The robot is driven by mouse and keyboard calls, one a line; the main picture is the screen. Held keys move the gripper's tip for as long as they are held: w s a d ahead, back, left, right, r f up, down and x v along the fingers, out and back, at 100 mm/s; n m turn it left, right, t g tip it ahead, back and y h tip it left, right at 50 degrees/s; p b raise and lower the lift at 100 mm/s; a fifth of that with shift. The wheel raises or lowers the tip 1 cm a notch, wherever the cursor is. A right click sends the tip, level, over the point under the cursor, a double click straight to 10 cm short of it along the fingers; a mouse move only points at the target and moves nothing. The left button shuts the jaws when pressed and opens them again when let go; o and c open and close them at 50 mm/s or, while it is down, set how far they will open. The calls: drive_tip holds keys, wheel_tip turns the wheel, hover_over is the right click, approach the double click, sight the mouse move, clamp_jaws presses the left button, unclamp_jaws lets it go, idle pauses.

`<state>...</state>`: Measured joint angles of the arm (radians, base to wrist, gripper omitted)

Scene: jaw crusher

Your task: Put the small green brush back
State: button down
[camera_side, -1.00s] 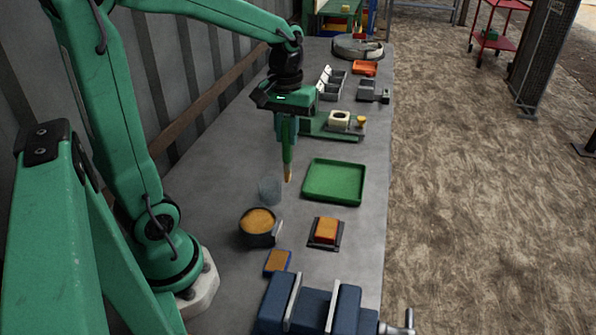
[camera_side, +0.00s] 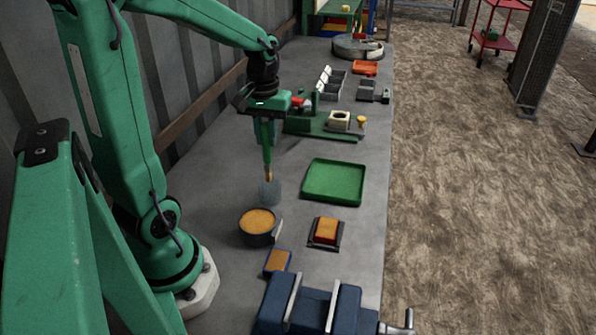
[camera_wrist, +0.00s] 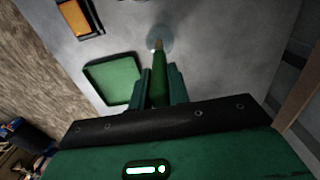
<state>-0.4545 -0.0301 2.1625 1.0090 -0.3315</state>
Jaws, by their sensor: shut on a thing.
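The small green brush (camera_side: 267,158) hangs upright, tan bristle end down, in my gripper (camera_side: 266,138). My gripper is shut on its handle. The tip is at the mouth of a clear cup (camera_side: 269,194); I cannot tell whether it is just above or slightly inside. In the wrist view the brush (camera_wrist: 159,78) runs out between my gripper's fingers (camera_wrist: 159,88), and its tip overlaps the round cup (camera_wrist: 160,36).
A round pot of orange material (camera_side: 257,221) stands just in front of the cup. A green tray (camera_side: 334,181) lies to the right. An orange block on a dark base (camera_side: 325,231) and a blue vise (camera_side: 310,305) are nearer.

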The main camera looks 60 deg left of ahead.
sight(268, 163)
drive_tip(key=shift+f, duration=2.8)
drive_tip(key=c, duration=1.3)
unclamp_jaws()
drive_tip(key=shift+f, duration=0.1)
drive_tip(key=shift+c, duration=0.2)
wheel_tip(268, 163, up, 12)
drive_tip(key=shift+r, duration=0.15)
drive_tip(key=shift+d, duration=0.1)
